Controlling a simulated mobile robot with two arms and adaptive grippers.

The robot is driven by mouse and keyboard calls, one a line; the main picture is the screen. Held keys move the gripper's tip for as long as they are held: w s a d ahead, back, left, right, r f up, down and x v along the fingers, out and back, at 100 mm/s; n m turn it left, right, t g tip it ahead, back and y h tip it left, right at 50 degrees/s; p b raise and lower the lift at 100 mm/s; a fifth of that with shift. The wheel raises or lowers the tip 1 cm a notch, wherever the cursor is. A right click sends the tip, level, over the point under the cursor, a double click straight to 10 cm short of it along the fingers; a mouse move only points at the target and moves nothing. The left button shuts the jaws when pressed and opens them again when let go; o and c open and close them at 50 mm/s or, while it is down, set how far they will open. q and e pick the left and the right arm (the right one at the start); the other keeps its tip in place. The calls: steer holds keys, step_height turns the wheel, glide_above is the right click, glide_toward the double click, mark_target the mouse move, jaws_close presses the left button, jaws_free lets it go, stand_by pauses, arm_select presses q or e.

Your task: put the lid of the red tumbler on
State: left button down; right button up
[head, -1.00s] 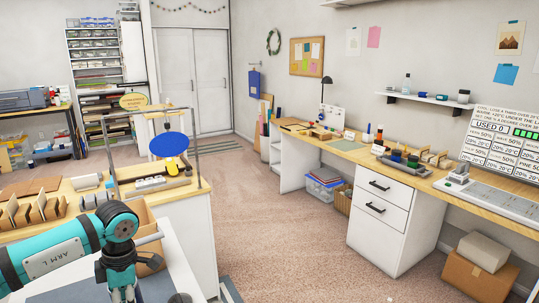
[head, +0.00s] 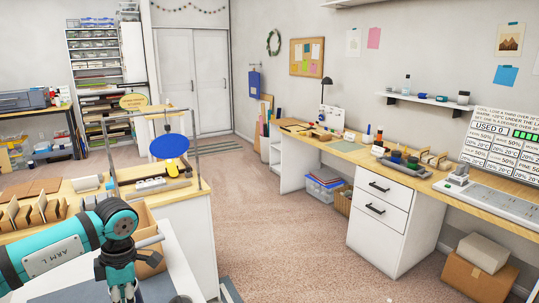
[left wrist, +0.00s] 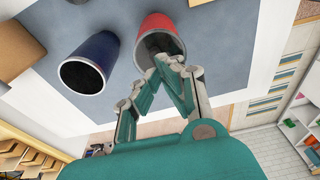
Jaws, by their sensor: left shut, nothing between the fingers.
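The red tumbler (left wrist: 158,22) is at the top middle of the left wrist view, with its dark open mouth facing the camera. No lid shows on it. A dark blue tumbler (left wrist: 84,70) stands to its left, also open. Both are on a grey mat (left wrist: 225,45). My left gripper (left wrist: 168,62) is shut and empty, its fingertips in front of the red tumbler's mouth; I cannot tell whether they touch it. In the head view my left gripper (head: 122,288) is partly cut off at the bottom edge. I see no loose lid. My right gripper is out of view.
A cardboard-coloured box (left wrist: 18,48) is beside the mat in the left wrist view. In the head view, a wooden bench (head: 165,195) with card holders lies beyond my left arm. A long desk with white drawers (head: 382,205) runs along the right wall. Open carpet lies between.

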arm_select(q)
step_height(320, 180, up, 7)
steer(key=p, duration=0.3)
steer(key=shift+f+p, duration=0.2)
steer(key=shift+p, duration=0.1)
